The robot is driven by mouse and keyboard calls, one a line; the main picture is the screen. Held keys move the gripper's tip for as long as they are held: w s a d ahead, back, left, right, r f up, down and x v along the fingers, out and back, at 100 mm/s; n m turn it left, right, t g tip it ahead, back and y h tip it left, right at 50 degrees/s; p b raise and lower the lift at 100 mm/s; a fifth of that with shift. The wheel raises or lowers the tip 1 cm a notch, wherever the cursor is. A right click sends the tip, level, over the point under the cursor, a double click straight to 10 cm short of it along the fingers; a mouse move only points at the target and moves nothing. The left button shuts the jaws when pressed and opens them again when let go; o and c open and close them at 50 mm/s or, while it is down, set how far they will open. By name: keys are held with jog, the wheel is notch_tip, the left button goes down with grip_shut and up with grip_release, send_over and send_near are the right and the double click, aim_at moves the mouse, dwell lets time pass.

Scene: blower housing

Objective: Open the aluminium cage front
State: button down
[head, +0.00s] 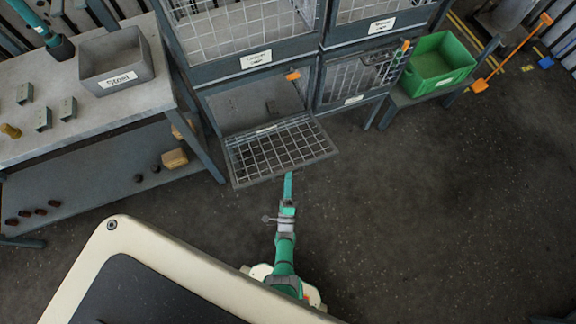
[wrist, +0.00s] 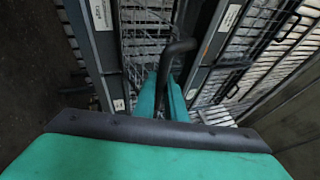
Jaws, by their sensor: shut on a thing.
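A mesh cage front (head: 282,152) on the lower left cage of the rack is swung down and outward, and the cage opening (head: 250,103) behind it shows. Its label is too small to read, so I cannot confirm it says aluminium. My gripper (head: 288,184) is at the front's outer edge, coming from below. In the wrist view my gripper (wrist: 165,92) has its green fingers shut on a dark bent handle (wrist: 178,48). The point of grip is partly hidden by the fingers.
Other mesh cages (head: 355,80) above and to the right are shut. A workbench (head: 90,110) with a grey steel bin (head: 115,62) stands at left. A green crate (head: 437,62) sits right of the rack. The floor (head: 430,200) at right is clear.

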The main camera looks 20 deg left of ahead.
jog(key=shift+w+a+r, duration=0.1)
jog(key=shift+w, duration=0.05)
jog(key=c, duration=1.8)
grip_release()
jog(key=v, duration=1.1)
jog(key=shift+c, duration=0.3)
